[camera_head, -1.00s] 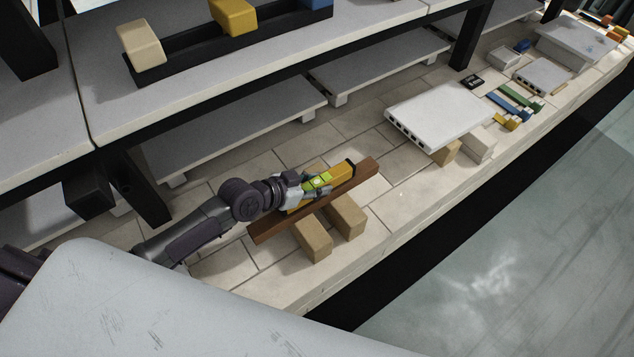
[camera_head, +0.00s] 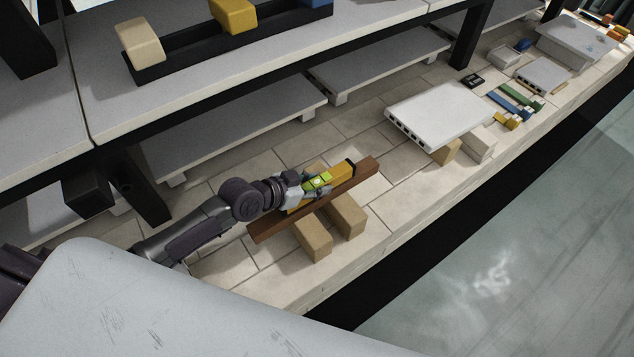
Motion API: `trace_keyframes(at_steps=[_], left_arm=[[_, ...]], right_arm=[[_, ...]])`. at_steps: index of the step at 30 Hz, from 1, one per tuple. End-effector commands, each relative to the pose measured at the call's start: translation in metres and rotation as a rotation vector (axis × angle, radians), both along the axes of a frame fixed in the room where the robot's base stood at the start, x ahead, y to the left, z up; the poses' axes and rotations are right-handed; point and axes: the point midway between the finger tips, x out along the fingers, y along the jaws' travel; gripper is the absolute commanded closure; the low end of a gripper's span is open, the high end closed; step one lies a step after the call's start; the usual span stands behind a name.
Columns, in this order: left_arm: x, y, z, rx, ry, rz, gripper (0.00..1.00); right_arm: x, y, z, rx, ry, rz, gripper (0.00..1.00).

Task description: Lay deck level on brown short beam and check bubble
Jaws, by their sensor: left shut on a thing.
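The deck level (camera_head: 341,172) is a yellow bar with a dark end cap and a bright green bubble window (camera_head: 319,180). It lies lengthwise along the brown short beam (camera_head: 283,223); whether it rests on the beam or sits just above it I cannot tell. The beam lies across tan blocks (camera_head: 313,238). My left gripper (camera_head: 309,187) is shut on the level around its near half, hiding part of it. The bubble is too small to read. My right gripper is not in view.
A white slab (camera_head: 438,112) stands on blocks to the right, with blue, green and yellow pieces (camera_head: 516,100) beyond it. Grey shelves (camera_head: 240,125) on dark posts run behind. The tiled deck's front edge drops to a dark gap. Bare tiles lie right of the beam.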

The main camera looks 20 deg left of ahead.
Motion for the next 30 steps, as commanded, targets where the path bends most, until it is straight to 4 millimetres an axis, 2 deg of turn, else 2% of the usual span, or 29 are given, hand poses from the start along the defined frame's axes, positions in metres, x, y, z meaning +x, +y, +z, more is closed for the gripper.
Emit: trace_keyframes(at_steps=[27, 28, 30], left_arm=[[0.0006, 0.0000, -0.0074, -0.001, -0.003, 0.000, 1.00], [0.0006, 0.0000, -0.0074, 0.000, -0.002, 0.000, 0.62], [0.0005, 0.0000, -0.0075, 0.000, -0.002, 0.000, 0.50]], right_arm=[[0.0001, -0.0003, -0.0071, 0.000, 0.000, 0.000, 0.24], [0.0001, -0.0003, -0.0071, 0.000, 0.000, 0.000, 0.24], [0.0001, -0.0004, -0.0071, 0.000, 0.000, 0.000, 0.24]])
